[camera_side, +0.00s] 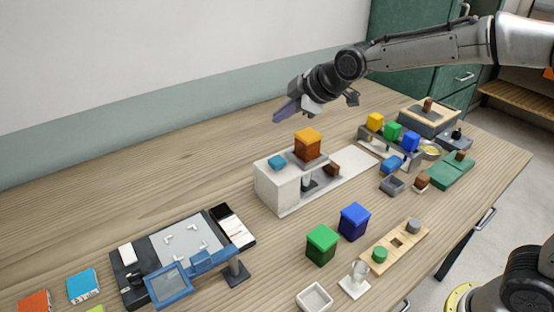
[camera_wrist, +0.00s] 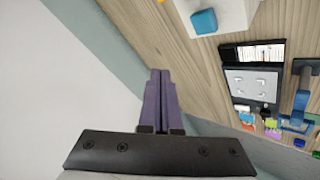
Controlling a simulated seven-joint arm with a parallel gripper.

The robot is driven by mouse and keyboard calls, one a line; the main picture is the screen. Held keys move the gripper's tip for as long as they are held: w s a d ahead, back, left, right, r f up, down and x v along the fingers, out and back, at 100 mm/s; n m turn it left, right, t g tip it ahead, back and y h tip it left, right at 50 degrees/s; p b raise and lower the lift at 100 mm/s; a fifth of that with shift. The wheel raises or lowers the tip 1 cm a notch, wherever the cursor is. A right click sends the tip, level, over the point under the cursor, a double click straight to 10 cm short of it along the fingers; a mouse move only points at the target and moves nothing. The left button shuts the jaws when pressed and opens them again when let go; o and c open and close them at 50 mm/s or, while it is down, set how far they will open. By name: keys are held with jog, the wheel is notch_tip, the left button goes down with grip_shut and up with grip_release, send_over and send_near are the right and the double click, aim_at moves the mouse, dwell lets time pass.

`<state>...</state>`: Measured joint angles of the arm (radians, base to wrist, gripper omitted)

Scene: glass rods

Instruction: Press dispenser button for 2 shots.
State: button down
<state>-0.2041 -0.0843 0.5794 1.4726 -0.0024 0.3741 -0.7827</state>
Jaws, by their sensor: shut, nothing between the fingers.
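The dispenser (camera_side: 264,190) is a white block with a long flat base, standing mid-table in the side view. A blue button (camera_side: 277,162) sits on top of its left end; it also shows at the top of the wrist view (camera_wrist: 204,21). An orange-brown container (camera_side: 308,143) stands on a grey plate over the base, with a small brown block (camera_side: 331,170) below. My gripper (camera_side: 279,117) has purple fingers, held together and empty, above the table and higher than the button. The fingers also show in the wrist view (camera_wrist: 158,85), apart from the button.
Green (camera_side: 321,244) and blue (camera_side: 354,221) boxes stand in front of the dispenser. A dark tray station (camera_side: 180,245) with a blue stand is at front left. A rack of coloured blocks (camera_side: 392,138) is at right. The table behind the dispenser is clear.

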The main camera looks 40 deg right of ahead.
aim_at(276, 158)
jog(key=shift+f, duration=4.4)
jog(key=shift+f, duration=0.4)
jog(key=shift+f, duration=0.85)
jog(key=shift+r, duration=1.25)
jog(key=shift+r, duration=2.5)
